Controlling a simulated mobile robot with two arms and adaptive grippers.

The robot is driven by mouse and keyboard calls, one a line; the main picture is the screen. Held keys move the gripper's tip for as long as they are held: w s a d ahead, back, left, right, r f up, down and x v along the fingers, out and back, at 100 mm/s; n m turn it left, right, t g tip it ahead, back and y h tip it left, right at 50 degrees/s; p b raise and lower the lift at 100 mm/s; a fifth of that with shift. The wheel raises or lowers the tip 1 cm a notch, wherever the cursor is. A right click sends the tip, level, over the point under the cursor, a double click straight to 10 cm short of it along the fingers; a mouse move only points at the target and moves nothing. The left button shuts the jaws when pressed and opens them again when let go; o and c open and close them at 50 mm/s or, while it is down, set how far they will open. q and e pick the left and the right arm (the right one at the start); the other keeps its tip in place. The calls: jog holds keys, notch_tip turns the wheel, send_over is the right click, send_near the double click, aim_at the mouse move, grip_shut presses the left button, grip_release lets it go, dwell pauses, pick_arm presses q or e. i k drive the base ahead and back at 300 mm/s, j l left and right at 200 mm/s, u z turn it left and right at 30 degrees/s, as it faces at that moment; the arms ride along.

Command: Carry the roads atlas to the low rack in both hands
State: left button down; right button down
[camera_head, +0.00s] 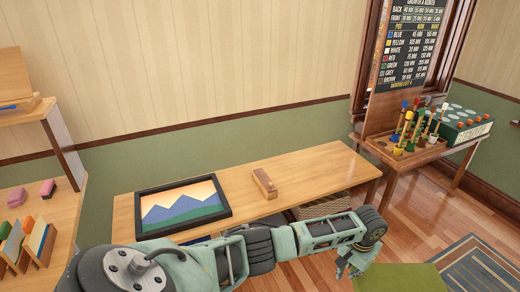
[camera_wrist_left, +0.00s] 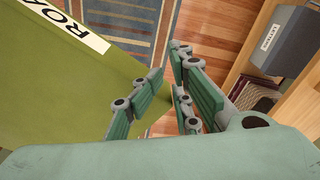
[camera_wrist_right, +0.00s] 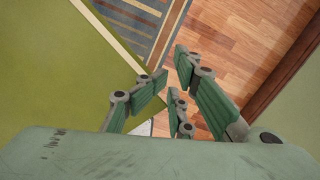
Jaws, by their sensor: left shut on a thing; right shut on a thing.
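The roads atlas is a large flat green board-like book; part of it shows at the bottom right of the head view (camera_head: 410,279). In the left wrist view its green cover (camera_wrist_left: 60,95) bears a white label reading "ROA". In the right wrist view it fills the left side (camera_wrist_right: 50,70). My left gripper (camera_head: 352,268) is shut on an edge of the atlas; its fingers also show in the left wrist view (camera_wrist_left: 165,85). My right gripper (camera_wrist_right: 168,82) is shut on another edge and is outside the head view. I cannot tell which furniture is the low rack.
A low wooden bench (camera_head: 320,165) along the wall bears a framed mountain picture (camera_head: 182,207) and a small wooden block (camera_head: 264,183). A shelf unit (camera_head: 62,150) stands left. A striped rug (camera_head: 480,262) lies on the floor.

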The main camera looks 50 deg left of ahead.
aim_at(321, 167)
jog(key=i+j, duration=0.4)
jog(key=i, duration=0.15)
jog(key=i+j, duration=0.35)
jog(key=i, duration=1.05)
jog(key=i+u, duration=0.15)
jog(key=i, duration=0.75)
jog(key=u, duration=1.75)
jog(key=i, duration=0.5)
